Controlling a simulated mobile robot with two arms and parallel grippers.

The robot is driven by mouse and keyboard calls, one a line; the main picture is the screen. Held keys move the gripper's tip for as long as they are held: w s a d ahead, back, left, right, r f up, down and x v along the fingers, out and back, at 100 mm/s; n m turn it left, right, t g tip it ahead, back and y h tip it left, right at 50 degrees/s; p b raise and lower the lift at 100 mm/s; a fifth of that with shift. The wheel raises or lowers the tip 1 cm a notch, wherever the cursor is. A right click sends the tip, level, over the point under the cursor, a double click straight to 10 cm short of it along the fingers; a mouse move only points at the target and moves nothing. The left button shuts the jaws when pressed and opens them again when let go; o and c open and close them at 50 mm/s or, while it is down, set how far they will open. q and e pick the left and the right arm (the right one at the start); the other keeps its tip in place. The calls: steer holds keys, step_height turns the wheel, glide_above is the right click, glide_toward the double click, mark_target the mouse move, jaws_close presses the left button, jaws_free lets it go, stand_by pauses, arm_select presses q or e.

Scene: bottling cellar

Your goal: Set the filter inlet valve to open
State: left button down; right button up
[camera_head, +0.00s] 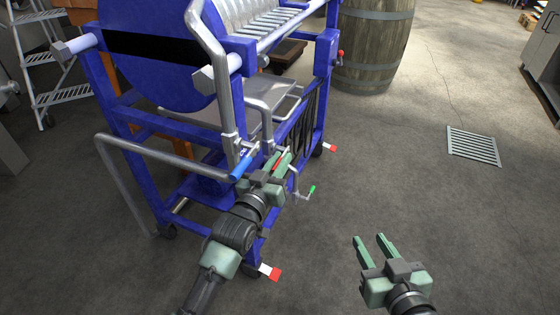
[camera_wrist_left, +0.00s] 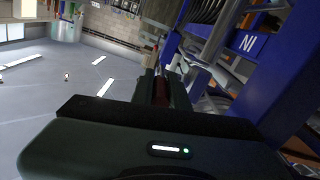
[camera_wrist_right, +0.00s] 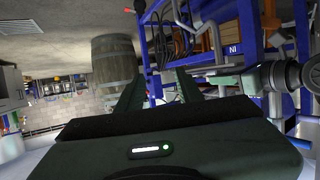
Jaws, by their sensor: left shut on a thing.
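The filter press (camera_head: 150,60) is a blue-framed machine with grey pipes in the head view. A red lever handle (camera_head: 278,160) sits by its pipework. My left gripper (camera_head: 280,158) is shut on this red handle, which also shows between the fingers in the left wrist view (camera_wrist_left: 160,90). Beside it are a blue handle (camera_head: 241,168) and a small green-tipped handle (camera_head: 312,189). A blue plate (camera_wrist_left: 248,42) reading IN, upside down, is right of the held handle in the left wrist view. The fingers hide part of the lever. My right gripper (camera_head: 370,239) is open and empty, away from the machine.
A grey bent pipe (camera_head: 150,148) runs left of my left arm. Red-and-white tabs (camera_head: 270,271) stick out low on the frame. A wooden barrel (camera_head: 372,45) stands behind, and a floor grate (camera_head: 473,145) lies at right. The floor around my right gripper is clear.

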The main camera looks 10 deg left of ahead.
stand_by(0.3)
arm_select(q)
steer(key=r+g+p, duration=0.1)
steer(key=p, duration=0.5)
steer(key=shift+r, duration=0.1)
arm_select(e)
steer(key=s+d+f+g+h, duration=0.3)
steer(key=s+d+f+g, duration=0.2)
steer(key=s+f+g, duration=0.65)
arm_select(q)
steer(key=g+y+p, duration=0.1)
steer(key=p, duration=0.4)
steer(key=shift+g, duration=0.4)
arm_select(e)
steer(key=s+f, duration=0.2)
steer(key=f, duration=0.5)
steer(key=s+f, duration=0.2)
steer(key=f, duration=0.6)
steer(key=shift+s+d, duration=0.15)
steer(key=shift+s, duration=0.15)
